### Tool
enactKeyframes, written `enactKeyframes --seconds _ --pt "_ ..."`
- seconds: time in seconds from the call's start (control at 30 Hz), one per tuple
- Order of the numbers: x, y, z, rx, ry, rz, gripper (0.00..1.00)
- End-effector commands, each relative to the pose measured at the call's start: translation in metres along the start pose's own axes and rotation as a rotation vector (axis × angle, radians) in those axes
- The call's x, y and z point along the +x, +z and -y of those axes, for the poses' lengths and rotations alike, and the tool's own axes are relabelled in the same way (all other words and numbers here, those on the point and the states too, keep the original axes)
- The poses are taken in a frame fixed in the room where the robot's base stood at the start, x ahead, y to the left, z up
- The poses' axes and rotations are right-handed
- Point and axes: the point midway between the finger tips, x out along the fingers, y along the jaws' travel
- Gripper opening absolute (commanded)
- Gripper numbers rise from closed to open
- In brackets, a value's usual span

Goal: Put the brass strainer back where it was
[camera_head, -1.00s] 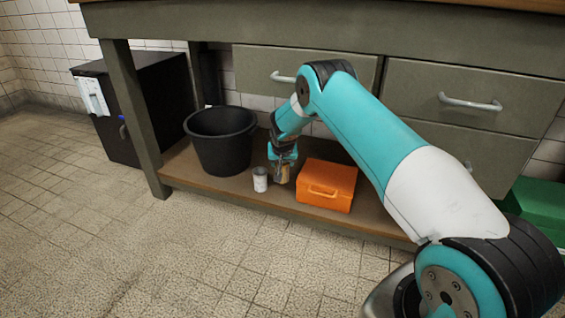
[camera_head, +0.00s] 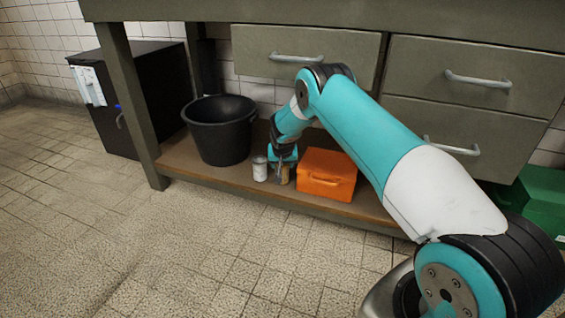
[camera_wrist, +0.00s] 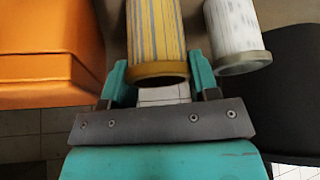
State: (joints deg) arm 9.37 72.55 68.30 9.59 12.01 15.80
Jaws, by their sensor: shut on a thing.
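My gripper (camera_head: 282,166) is shut on the brass strainer (camera_wrist: 156,32), a yellow cylinder with grey lengthwise stripes and a brass rim. In the wrist view one teal finger of my gripper (camera_wrist: 158,76) is on each side of it. In the head view the strainer (camera_head: 284,175) is small and partly covered by my gripper, at the front of the low wooden shelf (camera_head: 230,183). It looks upright. Its lower end is at about shelf height; I cannot tell whether it touches the shelf.
An orange case (camera_head: 327,170) is close on the right. A black bucket (camera_head: 220,135) stands behind to the left. The bench drawers (camera_head: 300,52) overhang the shelf.

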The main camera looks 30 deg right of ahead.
Motion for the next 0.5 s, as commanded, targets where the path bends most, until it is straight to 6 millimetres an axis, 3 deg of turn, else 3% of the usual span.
enactKeyframes --seconds 0.5 --pt "0.0092 0.0049 -0.0001 0.000 0.000 0.000 0.29"
